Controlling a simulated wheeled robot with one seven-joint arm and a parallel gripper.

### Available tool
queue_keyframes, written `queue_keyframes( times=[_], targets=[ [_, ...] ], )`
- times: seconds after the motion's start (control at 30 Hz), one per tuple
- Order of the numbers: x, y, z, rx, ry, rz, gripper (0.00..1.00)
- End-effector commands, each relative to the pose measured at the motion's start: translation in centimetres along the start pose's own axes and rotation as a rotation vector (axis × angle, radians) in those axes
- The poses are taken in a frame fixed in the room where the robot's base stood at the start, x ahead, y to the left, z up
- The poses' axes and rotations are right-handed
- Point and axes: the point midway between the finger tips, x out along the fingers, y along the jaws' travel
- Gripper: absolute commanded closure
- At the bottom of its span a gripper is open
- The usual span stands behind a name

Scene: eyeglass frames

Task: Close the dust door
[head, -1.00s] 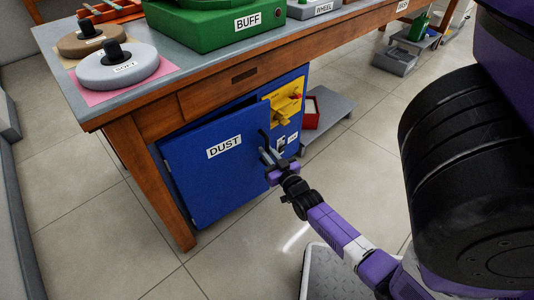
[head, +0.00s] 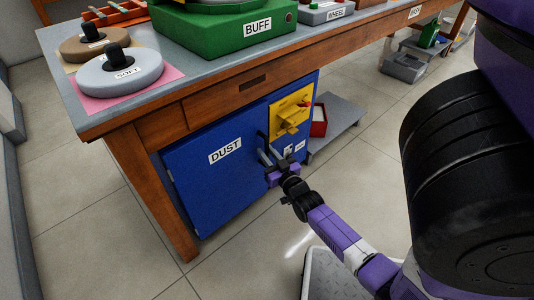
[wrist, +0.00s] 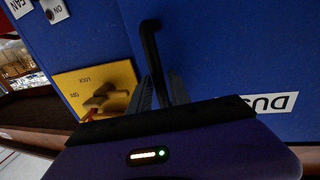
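The blue dust door (head: 215,180), labelled DUST, looks flush or nearly flush with the blue cabinet under the bench; a very small gap cannot be ruled out. Its black bar handle (head: 262,139) is at its right edge. In the wrist view the handle (wrist: 149,40) runs down between the two grey fingers of my gripper (wrist: 162,90). The fingers are close together on either side of it and appear shut on it. In the head view my gripper (head: 272,157) is at the lower part of the handle, in front of the door. The finger contact is partly hidden.
A yellow lock panel (head: 290,112) with a protruding latch is just right of the door; it also shows in the wrist view (wrist: 95,90). A wooden bench leg (head: 150,185) stands at left. A grey low shelf with a red bin (head: 319,121) is at right. The floor in front is clear.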

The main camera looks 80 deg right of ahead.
Motion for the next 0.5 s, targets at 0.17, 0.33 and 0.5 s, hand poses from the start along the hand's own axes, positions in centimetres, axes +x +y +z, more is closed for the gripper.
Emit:
queue_keyframes(
  times=[0.17,0.33,0.5],
  targets=[
    [-0.1,0.0,0.0,0.000,-0.001,0.000,0.77],
    [-1.1,0.2,-0.1,-0.001,-0.003,0.001,0.77],
    [-3.7,0.3,-0.2,-0.002,-0.005,0.003,0.77]
  ],
)
